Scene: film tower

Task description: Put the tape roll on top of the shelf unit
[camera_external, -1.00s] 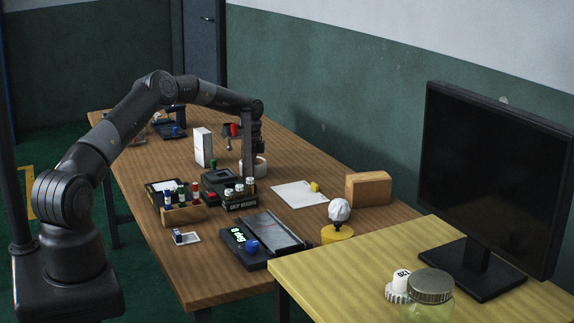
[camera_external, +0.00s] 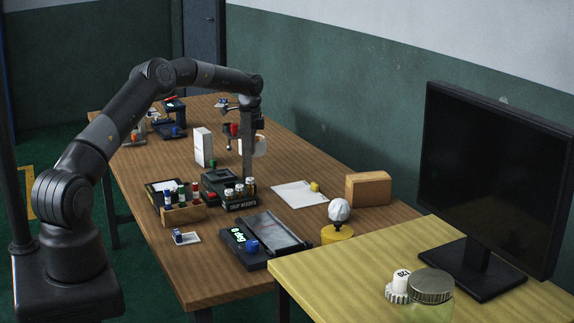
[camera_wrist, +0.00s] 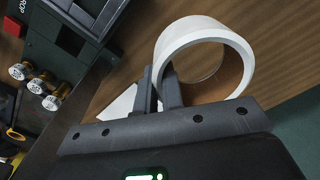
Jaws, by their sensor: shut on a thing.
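The tape roll (camera_external: 260,146) is a white ring with a brown inside, held above the wooden table. In the wrist view the roll (camera_wrist: 203,60) is tilted, with its near wall between the two dark fingers of my gripper (camera_wrist: 160,80). My gripper is shut on that wall. In the external view my gripper (camera_external: 254,134) hangs at the end of the arm, partly hidden.
A rack of vials (camera_external: 240,196), a green box (camera_external: 221,183) and a wooden bottle holder (camera_external: 184,214) stand nearby. A white box (camera_external: 203,147) is to the left. White paper (camera_external: 298,194) and a wooden block (camera_external: 368,188) lie to the right.

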